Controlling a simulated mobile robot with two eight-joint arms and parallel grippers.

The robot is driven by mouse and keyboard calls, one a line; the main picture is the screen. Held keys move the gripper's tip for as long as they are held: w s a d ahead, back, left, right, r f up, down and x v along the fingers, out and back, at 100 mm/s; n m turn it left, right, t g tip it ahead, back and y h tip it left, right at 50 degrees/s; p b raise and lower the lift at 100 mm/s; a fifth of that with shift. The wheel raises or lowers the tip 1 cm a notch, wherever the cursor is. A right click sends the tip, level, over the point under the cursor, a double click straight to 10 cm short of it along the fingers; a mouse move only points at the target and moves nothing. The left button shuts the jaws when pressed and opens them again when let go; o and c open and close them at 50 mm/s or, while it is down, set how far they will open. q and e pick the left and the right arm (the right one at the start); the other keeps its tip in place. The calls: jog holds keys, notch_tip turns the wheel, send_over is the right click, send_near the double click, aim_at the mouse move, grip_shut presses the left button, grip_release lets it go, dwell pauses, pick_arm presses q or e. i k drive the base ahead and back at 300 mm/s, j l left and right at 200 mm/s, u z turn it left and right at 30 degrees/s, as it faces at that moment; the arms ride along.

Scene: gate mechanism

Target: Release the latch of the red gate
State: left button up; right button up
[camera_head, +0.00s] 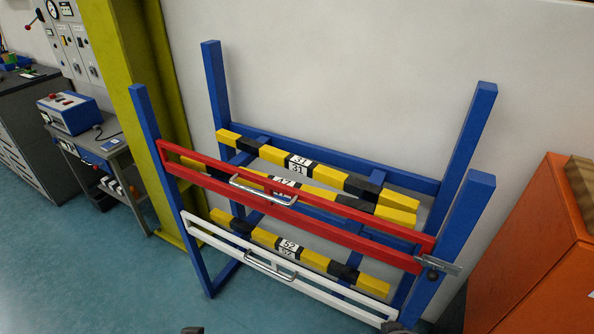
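The red gate (340,237) is a frame of two long bars with a metal handle (262,189) in its middle. It spans the front of a blue rack and slopes down to the right in the picture. A grey metal latch (440,265) with a dark knob (433,275) sits at its right end, by the right front blue post (455,225). The gate looks closed against the posts.
A white gate (335,299) with its own handle (270,266) is below the red one. Yellow-black numbered bars (262,151) lie behind the gates. An orange cabinet (530,255) stands close on the right. A yellow column (135,75) and workbench (105,150) are left.

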aim_at(432, 276)
jog(key=i+j, duration=0.15)
jog(key=i, duration=0.25)
jog(key=z, duration=1.8)
jog(key=k+u, duration=0.2)
